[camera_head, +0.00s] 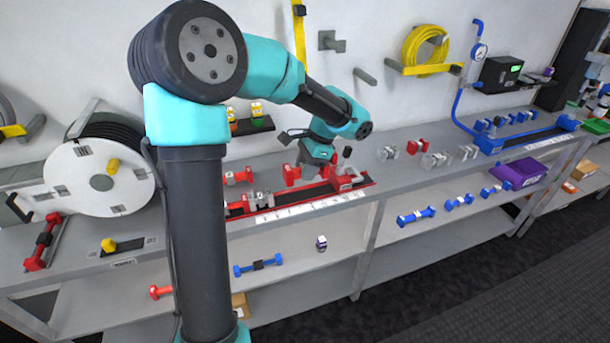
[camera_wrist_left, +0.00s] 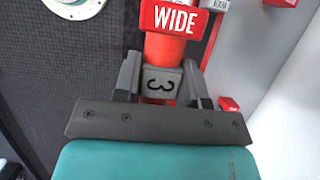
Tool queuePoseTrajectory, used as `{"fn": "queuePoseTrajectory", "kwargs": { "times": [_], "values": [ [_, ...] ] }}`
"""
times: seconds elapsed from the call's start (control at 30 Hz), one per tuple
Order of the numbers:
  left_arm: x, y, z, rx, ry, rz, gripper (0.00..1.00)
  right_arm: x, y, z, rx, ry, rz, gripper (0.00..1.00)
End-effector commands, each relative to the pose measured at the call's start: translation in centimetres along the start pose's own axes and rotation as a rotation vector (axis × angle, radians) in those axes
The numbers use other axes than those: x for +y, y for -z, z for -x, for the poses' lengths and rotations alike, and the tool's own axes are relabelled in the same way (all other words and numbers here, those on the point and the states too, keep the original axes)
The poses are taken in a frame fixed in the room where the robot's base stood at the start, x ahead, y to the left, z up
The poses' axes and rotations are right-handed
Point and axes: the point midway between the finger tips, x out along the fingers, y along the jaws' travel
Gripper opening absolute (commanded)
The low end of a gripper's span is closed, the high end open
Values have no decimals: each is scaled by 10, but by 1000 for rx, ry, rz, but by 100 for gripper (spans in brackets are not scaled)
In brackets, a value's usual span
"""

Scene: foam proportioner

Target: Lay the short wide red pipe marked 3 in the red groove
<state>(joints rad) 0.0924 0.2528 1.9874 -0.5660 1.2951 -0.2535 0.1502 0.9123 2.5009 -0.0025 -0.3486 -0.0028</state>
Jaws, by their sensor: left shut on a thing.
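My left gripper (camera_head: 312,166) is over the red-edged tray with a dark groove (camera_head: 345,194) on the bench. In the left wrist view its fingers (camera_wrist_left: 160,84) are shut on the short red pipe, at a grey band marked 3 (camera_wrist_left: 158,85). The pipe's red end block (camera_wrist_left: 172,20) reads WIDE. In the head view red ends of the pipe (camera_head: 291,175) show beside the gripper, close above the tray. I cannot tell whether the pipe touches the groove. My right gripper is not in view.
Other red and grey fittings (camera_head: 238,177) stand at the tray's left part. Loose grey and red fittings (camera_head: 417,146) lie to its right. A blue tray (camera_head: 545,131) is at the far right, and a white hose reel (camera_head: 98,179) at the left. Blue pipes lie on the lower shelf.

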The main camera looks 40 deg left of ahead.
Motion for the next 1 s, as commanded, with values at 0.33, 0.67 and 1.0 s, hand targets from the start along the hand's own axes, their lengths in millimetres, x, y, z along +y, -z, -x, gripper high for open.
{"fn": "queuePoseTrajectory", "kwargs": {
  "times": [0.33, 0.67, 1.0],
  "values": [
    [5, -8, 19, 0, -1, 0, 9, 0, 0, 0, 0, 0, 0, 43],
    [7, -5, 6, -5, 3, 2, 9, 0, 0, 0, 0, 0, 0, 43],
    [33, 8, -87, -13, 8, 3, 9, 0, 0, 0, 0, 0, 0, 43]
  ]
}}
